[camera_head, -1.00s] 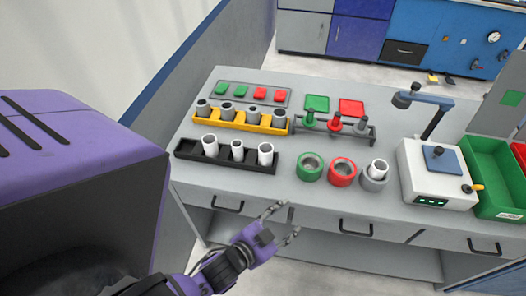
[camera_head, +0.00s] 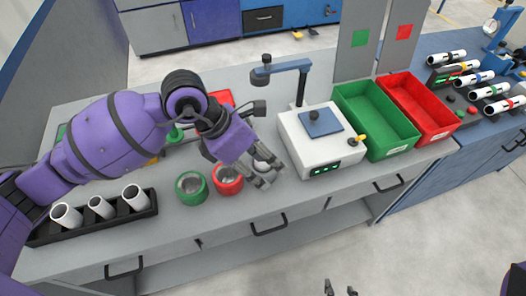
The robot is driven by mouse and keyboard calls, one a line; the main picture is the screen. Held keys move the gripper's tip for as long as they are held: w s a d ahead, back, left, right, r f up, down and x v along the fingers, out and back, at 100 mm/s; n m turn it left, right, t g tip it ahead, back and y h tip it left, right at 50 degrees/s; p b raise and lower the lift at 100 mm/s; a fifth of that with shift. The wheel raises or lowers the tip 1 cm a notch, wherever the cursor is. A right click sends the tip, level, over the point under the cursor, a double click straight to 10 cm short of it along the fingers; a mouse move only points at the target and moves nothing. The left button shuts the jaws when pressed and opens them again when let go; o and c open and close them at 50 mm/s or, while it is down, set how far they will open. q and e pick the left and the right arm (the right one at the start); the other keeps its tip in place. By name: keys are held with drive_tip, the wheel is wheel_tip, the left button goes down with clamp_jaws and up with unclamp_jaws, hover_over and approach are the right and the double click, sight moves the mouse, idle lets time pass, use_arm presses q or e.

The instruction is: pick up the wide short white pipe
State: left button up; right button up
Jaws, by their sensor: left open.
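The black tray (camera_head: 97,226) at the left holds three upright white pipes. Its left pipe (camera_head: 66,216) looks wide and short, its middle pipe (camera_head: 101,207) is narrower, and its right pipe (camera_head: 135,197) looks wide and taller. Another white pipe (camera_head: 261,164) stands at the grey ring, largely hidden by my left gripper (camera_head: 274,178). The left gripper is open, its fingers pointing down around or just in front of that pipe; I cannot tell if they touch it. My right gripper (camera_head: 340,289) shows only dark fingertips, apart and empty, at the bottom edge.
A green ring (camera_head: 191,187) and a red ring (camera_head: 227,179) stand left of the gripper. A white scale (camera_head: 322,142) with a post stands close right. A green bin (camera_head: 376,120) and a red bin (camera_head: 418,106) follow. My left arm covers the rear left table.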

sight(263, 164)
use_arm(q)
drive_tip(key=w+a+t+y, duration=0.2)
drive_tip(key=w+a, duration=0.2)
drive_tip(key=w, duration=0.1)
drive_tip(key=x, duration=0.6)
drive_tip(key=shift+w+d+f, duration=0.1)
drive_tip(key=shift+w+d, duration=0.1)
drive_tip(key=shift+d, duration=0.35)
drive_tip(key=c, duration=1.2)
